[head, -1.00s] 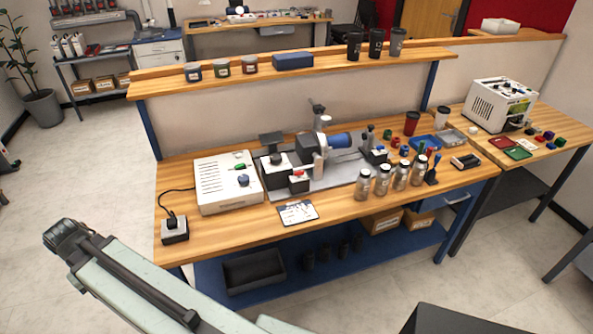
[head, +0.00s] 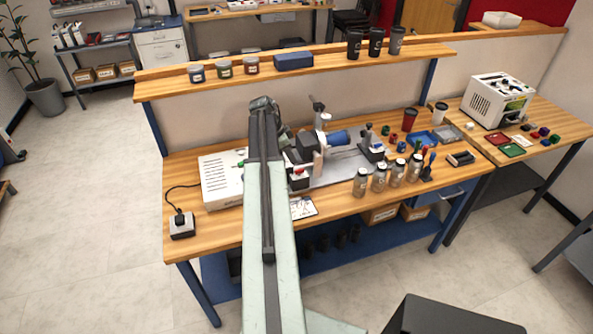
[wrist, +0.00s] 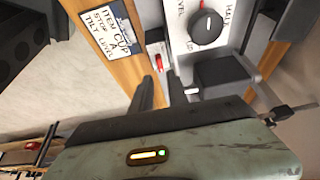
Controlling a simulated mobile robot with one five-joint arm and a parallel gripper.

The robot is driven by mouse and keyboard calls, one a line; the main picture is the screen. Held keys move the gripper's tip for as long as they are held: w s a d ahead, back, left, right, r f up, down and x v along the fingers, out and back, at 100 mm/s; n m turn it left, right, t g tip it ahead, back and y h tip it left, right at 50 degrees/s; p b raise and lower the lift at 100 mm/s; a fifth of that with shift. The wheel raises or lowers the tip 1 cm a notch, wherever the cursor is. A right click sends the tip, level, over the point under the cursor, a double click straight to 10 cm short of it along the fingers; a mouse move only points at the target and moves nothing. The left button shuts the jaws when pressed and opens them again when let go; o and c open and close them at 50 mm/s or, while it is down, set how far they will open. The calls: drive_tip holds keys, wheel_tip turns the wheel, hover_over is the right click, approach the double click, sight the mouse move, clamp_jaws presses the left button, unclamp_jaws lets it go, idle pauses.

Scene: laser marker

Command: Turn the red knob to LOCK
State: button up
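A small red knob (head: 299,170) sits on a low box at the front of the marker machine, right of my arm. In the wrist view the red knob (wrist: 159,62) appears as a short red bar on a pale-topped block; I cannot read any LOCK label. My gripper (wrist: 160,88) shows as dark fingers below the red knob, apart from it in the picture. In the head view my arm hides the gripper.
The white control box (head: 221,178) is partly behind my arm. Several bottles (head: 378,178) stand on the right.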

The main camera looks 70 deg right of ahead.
sight(299, 170)
drive_tip(key=b+x, duration=0.6)
drive_tip(key=x, duration=0.1)
drive_tip(key=shift+f, duration=0.35)
drive_tip(key=shift+r, duration=0.15)
